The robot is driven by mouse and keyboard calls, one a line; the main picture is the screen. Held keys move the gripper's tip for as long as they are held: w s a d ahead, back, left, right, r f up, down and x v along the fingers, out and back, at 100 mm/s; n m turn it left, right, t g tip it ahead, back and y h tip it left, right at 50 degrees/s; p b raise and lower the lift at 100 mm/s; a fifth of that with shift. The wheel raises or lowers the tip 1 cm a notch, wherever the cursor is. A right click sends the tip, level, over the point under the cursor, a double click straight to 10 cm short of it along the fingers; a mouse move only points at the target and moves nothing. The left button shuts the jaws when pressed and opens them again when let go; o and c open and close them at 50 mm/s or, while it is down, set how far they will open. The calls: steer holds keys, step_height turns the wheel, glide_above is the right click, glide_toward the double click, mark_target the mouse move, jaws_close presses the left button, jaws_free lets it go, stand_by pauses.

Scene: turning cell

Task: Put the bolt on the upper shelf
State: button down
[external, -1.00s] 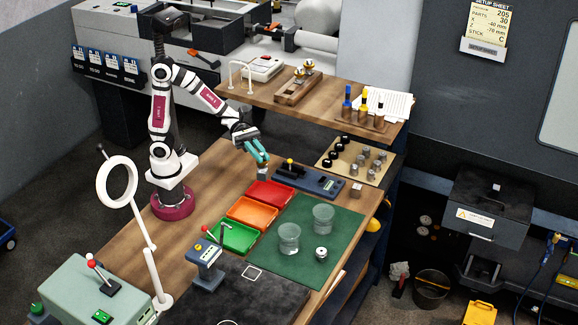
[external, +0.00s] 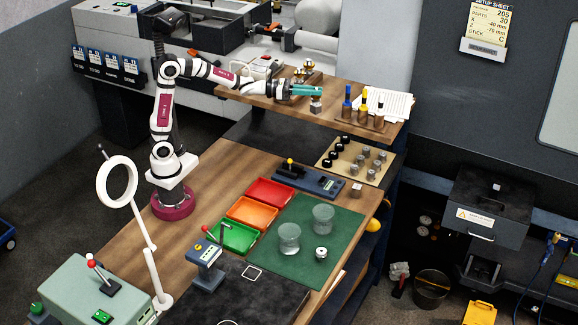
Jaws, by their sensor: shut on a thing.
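My gripper (external: 308,91), with teal fingers, reaches out level over the upper shelf (external: 256,97). It is shut on the bolt (external: 316,106), a small grey piece that shows just under the fingertips. The bolt appears over the middle of the shelf, between the wooden block and the coloured-top tools. I cannot tell whether its lower end touches the shelf. The fingers hide its upper part.
Below are a board of small parts (external: 350,180), trays (external: 250,212) and a green mat (external: 342,232) with glasses.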

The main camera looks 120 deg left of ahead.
steer(key=s+a+n+g+y, duration=0.2)
steer(key=s+a+y, duration=0.15)
steer(key=a, duration=0.55)
steer(key=s+a+n+g+y, duration=0.1)
steer(key=s+a+n+y, duration=0.1)
steer(key=s+a, duration=0.5)
steer(key=shift+g, duration=0.3)
steer(key=s+a+f, duration=0.1)
steer(key=a+f, duration=0.2)
steer(key=s+a+f, duration=0.1)
steer(key=a+f, duration=0.3)
steer(key=s+a+f, duration=0.2)
steer(key=a+f, duration=0.1)
steer(key=a, duration=0.1)
steer(key=shift+a+f, duration=0.25)
steer(key=shift+f, duration=0.35)
steer(key=shift+f, duration=0.15)
steer(key=c, duration=1.2)
jaws_free()
steer(key=shift+o, duration=0.2)
